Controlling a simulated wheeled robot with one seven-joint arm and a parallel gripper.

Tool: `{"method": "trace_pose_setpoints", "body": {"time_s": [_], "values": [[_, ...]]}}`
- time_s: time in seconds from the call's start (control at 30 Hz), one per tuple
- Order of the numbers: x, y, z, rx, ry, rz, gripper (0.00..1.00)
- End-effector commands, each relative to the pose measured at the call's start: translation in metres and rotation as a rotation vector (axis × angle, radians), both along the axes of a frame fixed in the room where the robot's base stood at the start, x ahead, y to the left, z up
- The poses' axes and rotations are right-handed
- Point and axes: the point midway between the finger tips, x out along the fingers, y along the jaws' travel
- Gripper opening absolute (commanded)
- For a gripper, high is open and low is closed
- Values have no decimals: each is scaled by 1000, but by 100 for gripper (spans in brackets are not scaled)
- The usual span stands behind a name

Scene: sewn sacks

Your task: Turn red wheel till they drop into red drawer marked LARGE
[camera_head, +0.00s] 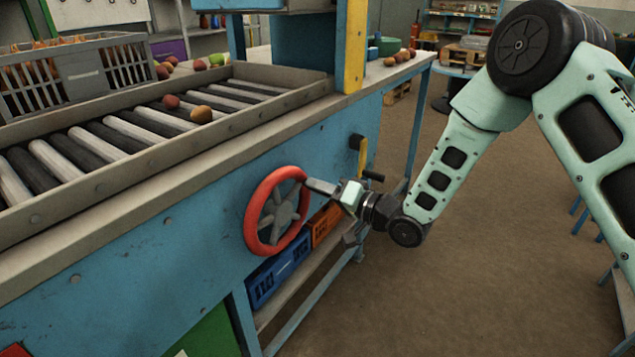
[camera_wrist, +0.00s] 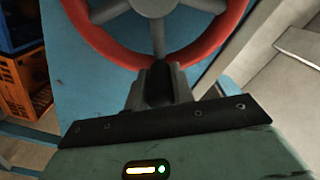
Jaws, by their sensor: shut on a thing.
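The red wheel (camera_head: 255,222) with grey spokes is mounted on the blue side of the sorting machine (camera_head: 150,240). My gripper (camera_head: 308,184) reaches its upper right rim from the right and is shut on it. In the wrist view my gripper (camera_wrist: 160,72) has its dark fingers together at the rim of the red wheel (camera_wrist: 205,45). A red drawer marked LARGE cannot be made out; only a red patch (camera_head: 14,350) shows at the lower left edge.
A blue crate (camera_head: 278,270) and an orange crate (camera_head: 326,222) stand on a low shelf below the wheel. A grey slatted crate (camera_head: 75,72) stands behind the rollers. The brown floor (camera_head: 460,250) at right is mostly clear.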

Motion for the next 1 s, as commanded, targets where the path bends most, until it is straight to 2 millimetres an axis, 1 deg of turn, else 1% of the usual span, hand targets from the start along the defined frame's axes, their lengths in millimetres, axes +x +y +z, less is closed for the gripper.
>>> {"method": "trace_pose_setpoints", "body": {"time_s": [0.03,0.2,0.5,0.73,1.0], "values": [[3,-4,-4,26,38,-6,0],[6,-6,-16,111,147,-6,0],[8,-8,-31,213,279,-5,0],[8,-7,-36,248,325,-2,0],[8,-7,-37,255,336,-2,0]]}}
